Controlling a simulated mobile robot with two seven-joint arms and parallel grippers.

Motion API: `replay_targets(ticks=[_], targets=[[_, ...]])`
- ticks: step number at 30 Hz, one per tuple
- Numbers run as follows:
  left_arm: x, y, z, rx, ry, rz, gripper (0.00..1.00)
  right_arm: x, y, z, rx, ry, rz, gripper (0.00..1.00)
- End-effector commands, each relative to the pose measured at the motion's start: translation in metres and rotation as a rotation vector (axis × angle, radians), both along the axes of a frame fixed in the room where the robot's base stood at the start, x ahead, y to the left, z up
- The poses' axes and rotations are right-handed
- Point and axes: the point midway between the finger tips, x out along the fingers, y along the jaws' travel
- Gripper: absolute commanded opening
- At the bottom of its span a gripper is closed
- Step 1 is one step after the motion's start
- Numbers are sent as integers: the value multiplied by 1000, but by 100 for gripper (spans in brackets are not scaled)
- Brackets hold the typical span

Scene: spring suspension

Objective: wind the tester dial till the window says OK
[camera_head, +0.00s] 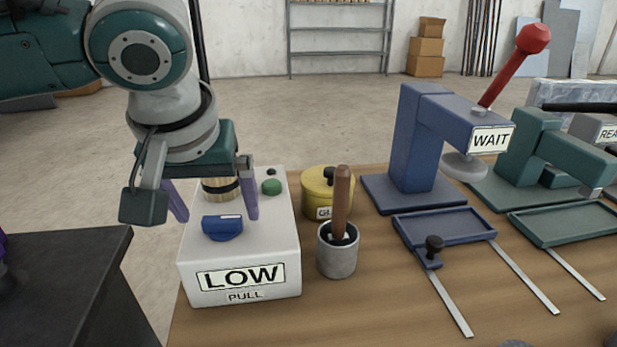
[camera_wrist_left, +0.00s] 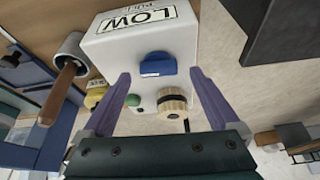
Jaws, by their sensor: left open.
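The tester (camera_head: 240,260) is a white box at the near left of the wooden bench. Its window (camera_head: 241,278) reads LOW, with PULL printed below. On top are a blue half-round knob (camera_head: 222,229), a ribbed tan dial with a black band (camera_head: 220,188) and a green button (camera_head: 272,187). My left gripper (camera_head: 214,205) is open above the tester top, its purple fingers spread and empty. In the left wrist view, the blue knob (camera_wrist_left: 158,65) lies between the fingertips, and the tan dial (camera_wrist_left: 172,104) shows nearer the palm. Contact cannot be told. My right gripper is out of view.
A grey cup (camera_head: 337,258) with a brown wooden handle (camera_head: 342,200) and a yellow lidded pot (camera_head: 316,192) stand close right of the tester. A blue press (camera_head: 413,140) reads WAIT, with a blue tray (camera_head: 443,226) before it. A green press stands farther right.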

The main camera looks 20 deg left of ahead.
Motion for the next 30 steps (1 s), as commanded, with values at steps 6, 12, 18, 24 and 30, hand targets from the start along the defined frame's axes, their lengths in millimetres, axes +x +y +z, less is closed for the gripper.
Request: replay_targets(ticks=[6,12,18,24,30], targets=[[6,3,-15,0,-2,0,95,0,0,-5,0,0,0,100],[6,3,-15,0,-2,-1,95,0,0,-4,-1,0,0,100],[6,3,-15,0,-2,-1,77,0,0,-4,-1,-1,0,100],[6,3,-15,0,-1,-1,55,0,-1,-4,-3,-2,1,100],[6,3,-15,0,-1,-1,32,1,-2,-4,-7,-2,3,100]])
